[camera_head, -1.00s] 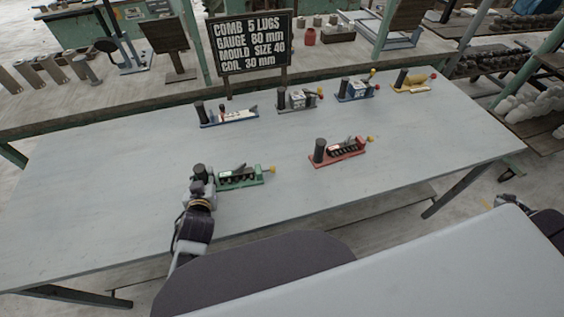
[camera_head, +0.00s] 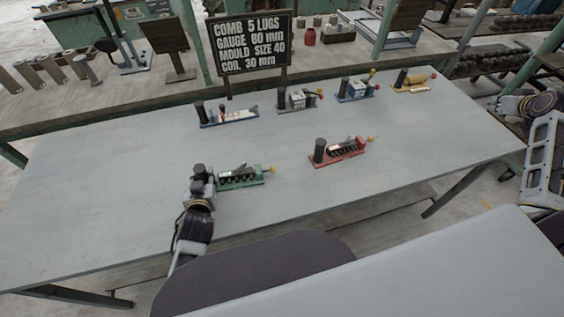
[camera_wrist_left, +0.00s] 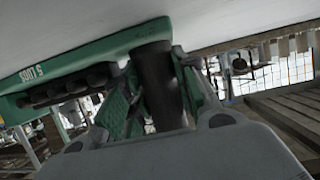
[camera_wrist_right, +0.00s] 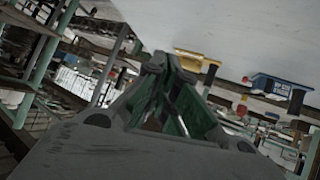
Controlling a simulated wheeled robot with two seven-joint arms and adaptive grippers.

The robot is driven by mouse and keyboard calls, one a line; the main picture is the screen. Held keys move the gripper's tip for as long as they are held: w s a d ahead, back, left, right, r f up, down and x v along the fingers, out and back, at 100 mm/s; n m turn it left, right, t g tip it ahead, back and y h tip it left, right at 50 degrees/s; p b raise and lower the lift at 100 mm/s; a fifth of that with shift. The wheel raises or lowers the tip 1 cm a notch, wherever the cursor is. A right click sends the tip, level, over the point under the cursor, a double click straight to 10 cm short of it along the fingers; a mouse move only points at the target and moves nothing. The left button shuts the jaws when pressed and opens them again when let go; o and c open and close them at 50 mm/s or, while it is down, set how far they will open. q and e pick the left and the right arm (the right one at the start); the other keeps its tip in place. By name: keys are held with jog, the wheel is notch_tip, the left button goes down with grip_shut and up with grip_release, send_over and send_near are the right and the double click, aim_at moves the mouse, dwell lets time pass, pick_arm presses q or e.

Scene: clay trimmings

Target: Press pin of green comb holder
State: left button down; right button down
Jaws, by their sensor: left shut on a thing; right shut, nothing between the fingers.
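The green comb holder (camera_head: 254,182) lies on the grey table, left of the middle. A black upright post stands at its left end and a yellow knob (camera_head: 273,169) sticks out at its right end. My left gripper (camera_head: 199,177) is shut on the dark post (camera_wrist_left: 158,85), which shows between its fingers in the left wrist view. There the green base (camera_wrist_left: 90,58) reads "5 LUGS". My right gripper (camera_head: 503,104) is by the table's right edge, far from the green holder. Its fingers (camera_wrist_right: 157,65) are closed together and empty.
A red holder (camera_head: 340,158) with a yellow knob stands right of the green one. White-blue (camera_head: 230,118), grey (camera_head: 297,105), blue (camera_head: 357,94) and yellow (camera_head: 413,86) holders line the back. A sign (camera_head: 250,42) reads "COMB 5 LUGS". The table between is clear.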

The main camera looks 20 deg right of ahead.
pick_arm(q)
jog(key=shift+s+f, duration=0.1)
jog(key=shift+f, duration=0.25)
pick_arm(e)
jog(key=w+a+r+n+y, duration=0.1)
jog(key=w+a+y, duration=0.15)
jog(key=a, duration=0.75)
jog(key=w+a+r+n+y, duration=0.1)
jog(key=w+a, duration=0.3)
jog(key=a, duration=0.6)
jog(key=s+a+f+n+g+y, duration=0.1)
jog(key=a+f+y, duration=0.1)
jog(key=a, duration=1.3)
jog(key=s+a+f+n+g+y, duration=0.1)
jog(key=a+f+y, duration=0.2)
jog(key=a, duration=1.2)
jog(key=s+a+f+n+g+y, duration=0.1)
jog(key=a+f+g+y, duration=0.1)
jog(key=a, duration=1.3)
notch_tip(320, 180, down, 2)
jog(key=shift+a+f+y, duration=0.1)
jog(key=shift+a+y, duration=0.05)
jog(key=shift+y, duration=0.3)
jog(key=shift+w+f, duration=0.1)
jog(key=shift+f, duration=0.05)
